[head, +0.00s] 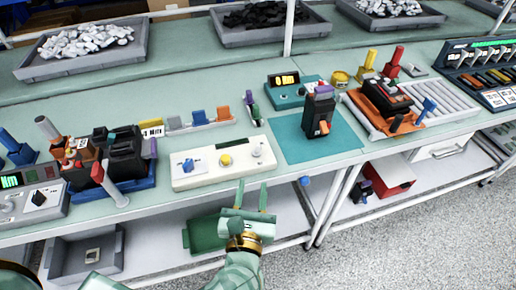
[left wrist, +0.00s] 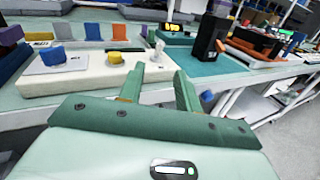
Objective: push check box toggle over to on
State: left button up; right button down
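The check box (head: 208,181) is a long cream box near the bench's front edge. It bears a blue knob (head: 188,165), a yellow button (head: 225,160) and, at its right end, a small pale toggle (head: 257,150). In the left wrist view the toggle (left wrist: 158,50) stands up from the box (left wrist: 80,82); I cannot tell which way it is set. My left gripper (head: 252,187) is open and empty in front of the box's right end, apart from the toggle. Its two fingers (left wrist: 160,72) point toward the box. My right gripper is not in view.
Right of the box, a black breaker (head: 319,113) with an orange lever stands on a teal mat (head: 290,140). Blue, grey and orange blocks (head: 197,118) stand in a row behind the box. A black device (head: 125,155) in a blue tray is to the left.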

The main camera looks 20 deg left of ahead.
aim_at(258, 152)
pick_arm(q)
jog(key=x, duration=1.3)
jog(key=shift+b, duration=0.35)
grip_shut()
